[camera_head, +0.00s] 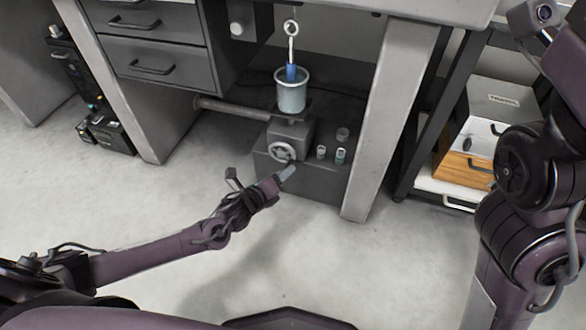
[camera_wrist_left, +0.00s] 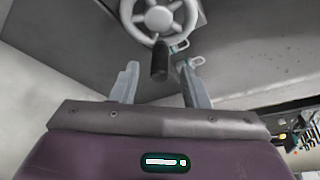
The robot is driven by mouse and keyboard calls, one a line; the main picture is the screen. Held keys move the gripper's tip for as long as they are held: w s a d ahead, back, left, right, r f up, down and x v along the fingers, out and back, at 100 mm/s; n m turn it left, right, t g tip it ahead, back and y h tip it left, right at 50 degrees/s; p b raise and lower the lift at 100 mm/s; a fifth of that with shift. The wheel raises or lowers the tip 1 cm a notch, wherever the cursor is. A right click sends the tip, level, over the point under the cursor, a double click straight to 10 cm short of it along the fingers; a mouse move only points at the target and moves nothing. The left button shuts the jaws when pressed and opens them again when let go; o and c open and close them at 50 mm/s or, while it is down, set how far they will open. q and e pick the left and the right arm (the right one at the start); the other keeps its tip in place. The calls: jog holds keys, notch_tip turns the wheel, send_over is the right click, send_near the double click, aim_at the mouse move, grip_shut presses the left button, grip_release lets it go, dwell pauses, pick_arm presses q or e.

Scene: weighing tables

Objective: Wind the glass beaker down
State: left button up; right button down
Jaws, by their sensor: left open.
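The glass beaker (camera_head: 291,92) stands on a small platform of the grey jack (camera_head: 290,133) under the table. A blue cylinder (camera_head: 291,72) hangs from a hook and reaches into the beaker's mouth. The jack's handwheel (camera_head: 282,151) faces me; in the left wrist view the wheel (camera_wrist_left: 158,18) shows at the top with a dark crank handle (camera_wrist_left: 160,62) sticking out from it. My left gripper (camera_head: 287,173) is open just below the wheel. In the wrist view its two fingers (camera_wrist_left: 160,85) stand either side of the handle's end, apart from it. The right gripper is out of view.
Small vials (camera_head: 340,156) stand on the dark base block (camera_head: 315,180) right of the jack. A table leg (camera_head: 385,115) rises to the right, and a drawer unit (camera_head: 155,45) is at left. A shelf rack with a wooden box (camera_head: 462,168) is farther right. The floor in front is clear.

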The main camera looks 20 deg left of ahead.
aim_at(281, 156)
pick_arm(q)
jog(key=b+x, duration=0.2)
jog(key=x, duration=0.3)
jog(key=shift+w, duration=0.1)
grip_shut()
